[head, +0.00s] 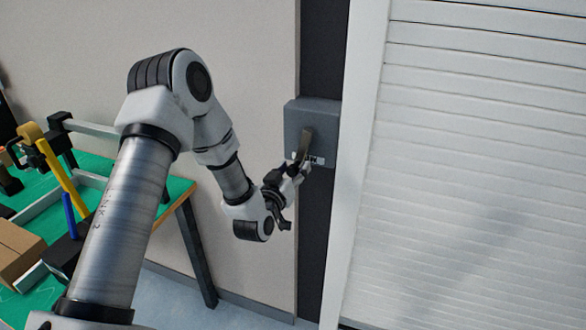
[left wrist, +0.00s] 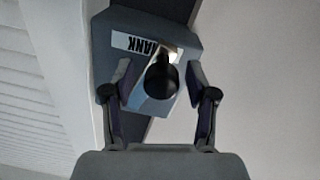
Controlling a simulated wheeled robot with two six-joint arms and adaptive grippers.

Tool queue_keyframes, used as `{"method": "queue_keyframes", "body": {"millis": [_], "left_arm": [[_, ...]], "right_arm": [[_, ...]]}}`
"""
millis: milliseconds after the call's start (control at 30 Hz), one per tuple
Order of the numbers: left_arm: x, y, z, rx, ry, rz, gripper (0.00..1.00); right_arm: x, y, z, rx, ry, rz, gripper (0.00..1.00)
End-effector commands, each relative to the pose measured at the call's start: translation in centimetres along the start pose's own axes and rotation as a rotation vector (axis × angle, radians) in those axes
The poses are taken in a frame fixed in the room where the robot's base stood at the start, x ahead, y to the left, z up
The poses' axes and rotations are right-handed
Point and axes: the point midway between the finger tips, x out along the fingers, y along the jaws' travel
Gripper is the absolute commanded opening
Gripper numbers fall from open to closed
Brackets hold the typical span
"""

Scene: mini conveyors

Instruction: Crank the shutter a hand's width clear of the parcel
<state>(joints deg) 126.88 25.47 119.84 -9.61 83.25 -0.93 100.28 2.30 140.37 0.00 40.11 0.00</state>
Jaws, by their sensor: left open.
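The white slatted shutter (head: 470,150) fills the right of the head view. It also shows at the left of the left wrist view (left wrist: 30,80). The grey crank box (head: 298,118) is mounted on the dark post left of the shutter frame, and its crank arm (head: 306,146) shows on its front. In the left wrist view the crank's dark round knob (left wrist: 161,80) lies between the fingers of my left gripper (left wrist: 160,105). The fingers stand apart on both sides of it. I cannot tell if either touches it.
A green workbench (head: 100,170) stands at the left against the beige wall, with a cardboard box (head: 18,250), a yellow-handled tool (head: 62,178) and other items on it. The floor (head: 190,300) below the crank box is clear.

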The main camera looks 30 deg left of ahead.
Motion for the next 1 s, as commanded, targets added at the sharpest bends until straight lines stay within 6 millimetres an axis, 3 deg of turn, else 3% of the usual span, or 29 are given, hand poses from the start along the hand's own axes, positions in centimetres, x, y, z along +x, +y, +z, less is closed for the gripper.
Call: {"method": "queue_keyframes", "body": {"millis": [67,100,233,267,667,1000], "left_arm": [[0.0,0.0,0.0,0.000,0.000,0.000,0.57],[0.0,0.0,0.0,0.000,0.000,0.000,0.50],[0.0,0.0,0.0,0.000,0.000,0.000,0.04],[0.0,0.0,0.0,0.000,0.000,0.000,0.00],[-0.1,-0.3,-0.3,0.039,-0.002,0.000,0.00],[-0.1,-1.6,-1.5,0.237,-0.010,-0.004,0.00]], "right_arm": [[0.0,0.0,0.0,0.000,0.000,0.000,0.40],[0.0,0.0,0.0,0.000,0.000,0.000,0.40],[0.0,0.0,0.0,0.000,0.000,0.000,0.40],[0.0,0.0,0.0,0.000,0.000,0.000,0.40],[-0.4,0.0,0.0,0.000,0.000,0.000,0.40],[-2.3,0.0,0.0,0.000,0.000,0.000,0.40]]}}
